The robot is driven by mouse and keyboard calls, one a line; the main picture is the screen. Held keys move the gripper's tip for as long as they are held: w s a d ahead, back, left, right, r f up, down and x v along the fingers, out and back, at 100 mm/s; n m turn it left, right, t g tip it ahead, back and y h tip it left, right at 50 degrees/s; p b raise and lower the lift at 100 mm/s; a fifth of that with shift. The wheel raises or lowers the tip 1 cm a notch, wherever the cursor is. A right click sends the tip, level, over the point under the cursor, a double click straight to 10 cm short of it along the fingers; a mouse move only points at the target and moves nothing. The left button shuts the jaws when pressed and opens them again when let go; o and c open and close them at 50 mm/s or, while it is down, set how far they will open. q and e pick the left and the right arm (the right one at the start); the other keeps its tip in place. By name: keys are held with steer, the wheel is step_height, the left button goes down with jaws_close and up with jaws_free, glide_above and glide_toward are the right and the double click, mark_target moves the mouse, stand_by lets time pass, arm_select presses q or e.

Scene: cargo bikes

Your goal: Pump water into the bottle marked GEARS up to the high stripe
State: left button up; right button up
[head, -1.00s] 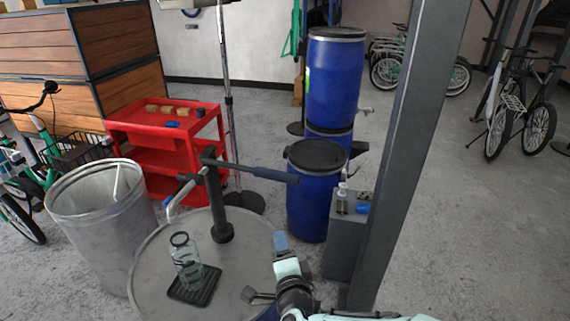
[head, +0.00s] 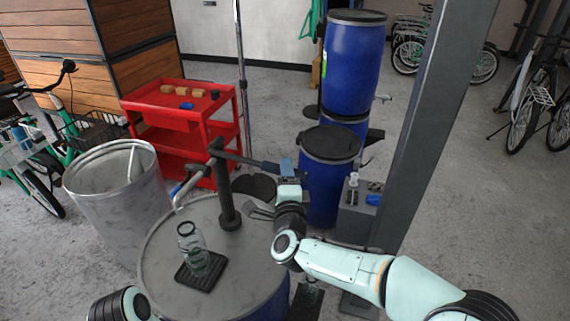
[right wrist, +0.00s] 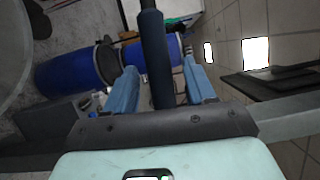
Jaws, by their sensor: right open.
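A clear bottle (head: 193,250) stands upright on a black drip tray (head: 186,281) on top of a metal drum (head: 165,247). Its marking and stripes are too small to read, and I cannot tell its water level. A dark hand pump (head: 226,192) rises from the drum behind it. The pump spout (head: 183,190) points left, above and behind the bottle. The pump handle (head: 248,161) extends right to my right gripper (head: 287,172). In the right wrist view, the handle (right wrist: 153,50) lies between the two open blue fingers (right wrist: 162,88), with gaps on both sides. My left gripper is out of view.
An open grey bin (head: 112,195) stands left of the drum, and a red cart (head: 185,128) behind it. Blue barrels (head: 330,190) stand behind my right gripper. A grey post (head: 425,130) rises close to my right arm.

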steer(key=shift+w+p, duration=0.3)
steer(key=shift+w, duration=0.95)
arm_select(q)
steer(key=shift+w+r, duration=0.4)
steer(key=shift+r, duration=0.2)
